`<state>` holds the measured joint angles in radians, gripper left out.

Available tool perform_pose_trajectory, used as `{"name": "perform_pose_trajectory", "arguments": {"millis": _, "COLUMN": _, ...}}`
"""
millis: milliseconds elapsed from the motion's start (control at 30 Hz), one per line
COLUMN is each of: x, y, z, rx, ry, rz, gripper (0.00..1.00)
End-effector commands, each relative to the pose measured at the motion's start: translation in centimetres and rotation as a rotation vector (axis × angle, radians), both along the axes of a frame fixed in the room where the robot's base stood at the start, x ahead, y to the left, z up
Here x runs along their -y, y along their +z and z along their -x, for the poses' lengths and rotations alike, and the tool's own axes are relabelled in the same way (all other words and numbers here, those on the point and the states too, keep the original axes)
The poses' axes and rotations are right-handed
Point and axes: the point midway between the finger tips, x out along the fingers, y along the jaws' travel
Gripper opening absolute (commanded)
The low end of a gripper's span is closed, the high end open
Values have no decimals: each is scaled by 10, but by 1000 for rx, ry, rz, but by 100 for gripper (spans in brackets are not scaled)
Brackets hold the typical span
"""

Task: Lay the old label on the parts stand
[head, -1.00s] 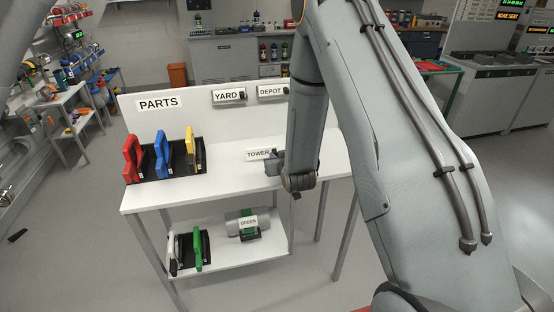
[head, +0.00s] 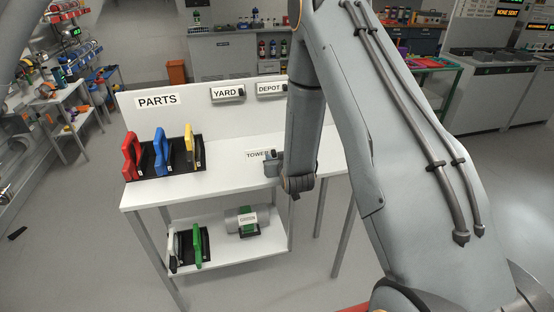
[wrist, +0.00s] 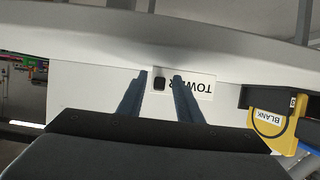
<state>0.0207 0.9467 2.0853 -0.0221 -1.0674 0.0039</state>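The old label, a white plate reading TOWER (head: 256,155), lies on the top of the white parts stand (head: 235,184), toward its back. A small black grip shows at its right end. In the wrist view the TOWER label (wrist: 203,91) appears upside down. My gripper (head: 270,163) is at the label's right end. In the wrist view my gripper (wrist: 160,76) is open, its two fingers apart on either side of the black grip, with gaps visible. The right finger in that view covers part of the lettering.
YARD (head: 227,92) and DEPOT (head: 270,89) labels sit on the back panel beside the PARTS sign (head: 157,100). Red (head: 131,155), blue (head: 160,152) and yellow (head: 190,147) handled parts stand at the left.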

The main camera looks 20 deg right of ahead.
Motion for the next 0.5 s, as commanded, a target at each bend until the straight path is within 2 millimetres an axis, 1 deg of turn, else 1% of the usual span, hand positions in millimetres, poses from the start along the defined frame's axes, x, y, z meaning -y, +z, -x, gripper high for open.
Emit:
{"name": "perform_pose_trajectory", "arguments": {"millis": 67, "x": 0, "y": 4, "z": 0, "rx": 1, "ry": 0, "rz": 0, "gripper": 32}}
{"name": "perform_pose_trajectory", "arguments": {"millis": 167, "x": 0, "y": 7, "z": 11, "rx": 1, "ry": 0, "rz": 0, "gripper": 32}}
{"name": "perform_pose_trajectory", "arguments": {"millis": 267, "x": 0, "y": 13, "z": 27, "rx": 1, "ry": 0, "rz": 0, "gripper": 32}}
{"name": "perform_pose_trajectory", "arguments": {"millis": 500, "x": 0, "y": 32, "z": 74, "rx": 0, "ry": 0, "rz": 0, "gripper": 32}}
